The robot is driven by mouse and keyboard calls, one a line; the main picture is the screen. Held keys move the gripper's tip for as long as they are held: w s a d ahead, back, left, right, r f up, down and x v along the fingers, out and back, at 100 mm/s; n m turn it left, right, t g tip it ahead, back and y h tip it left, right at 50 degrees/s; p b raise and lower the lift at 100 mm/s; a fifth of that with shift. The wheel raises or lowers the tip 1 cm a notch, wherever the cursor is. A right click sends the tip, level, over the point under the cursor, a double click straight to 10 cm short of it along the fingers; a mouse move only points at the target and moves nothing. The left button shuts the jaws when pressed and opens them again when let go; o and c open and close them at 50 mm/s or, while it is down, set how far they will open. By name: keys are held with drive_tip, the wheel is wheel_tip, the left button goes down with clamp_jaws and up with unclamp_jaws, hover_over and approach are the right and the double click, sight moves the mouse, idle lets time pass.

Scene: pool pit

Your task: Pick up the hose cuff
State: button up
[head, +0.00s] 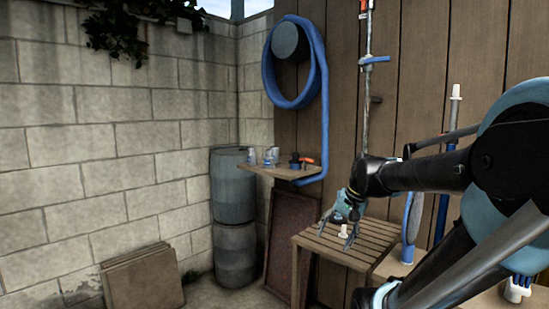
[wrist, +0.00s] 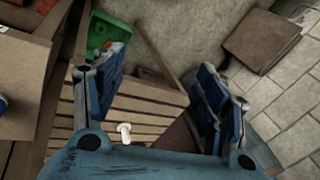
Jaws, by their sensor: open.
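A small white fitting, which looks like the hose cuff (wrist: 124,131), lies on the slatted wooden table in the wrist view. It also shows in the head view (head: 344,232), just below my gripper (head: 338,229). In the wrist view my gripper (wrist: 162,62) is open, with its blue-padded fingers spread wide and nothing between the tips. The white piece shows low in that view, near the base of the left finger and close to the palm's edge. I cannot tell the height of my gripper above it.
The slatted table (head: 325,248) stands by a plank wall. A wooden shelf (head: 262,172) with cups is at its back left, by blue barrels (head: 233,188). A green container (wrist: 101,35) shows beyond the slats. A blue pole (head: 443,205) stands right of the table.

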drive_tip(key=w+a+r+m+y, duration=0.4)
drive_tip(key=w+r, duration=0.3)
drive_tip(key=w, duration=0.7)
drive_tip(key=w+a+r+m+t+y, duration=0.1)
drive_tip(key=w+a+r+m+y, duration=0.25)
drive_tip(key=w+a+r, duration=0.75)
drive_tip(key=w+a+r+m+y, duration=0.1)
drive_tip(key=w+r+m+y, duration=0.3)
drive_tip(key=w, duration=1.2)
drive_tip(key=w+a+r+m+t+y, duration=0.15)
drive_tip(key=w+m, duration=0.45)
drive_tip(key=w, duration=0.8)
approach(274, 153)
drive_tip(key=shift+y, duration=0.4)
drive_tip(key=w+a, duration=0.2)
drive_tip(key=w, duration=0.1)
drive_tip(key=shift+w+a+f, duration=0.25)
drive_tip(key=shift+f, duration=0.15)
drive_tip(key=shift+a+f, duration=0.15)
drive_tip(key=shift+f, duration=0.1)
drive_tip(key=shift+x, duration=3.6)
drive_tip(key=shift+c, duration=0.6)
drive_tip(key=c, duration=1.1)
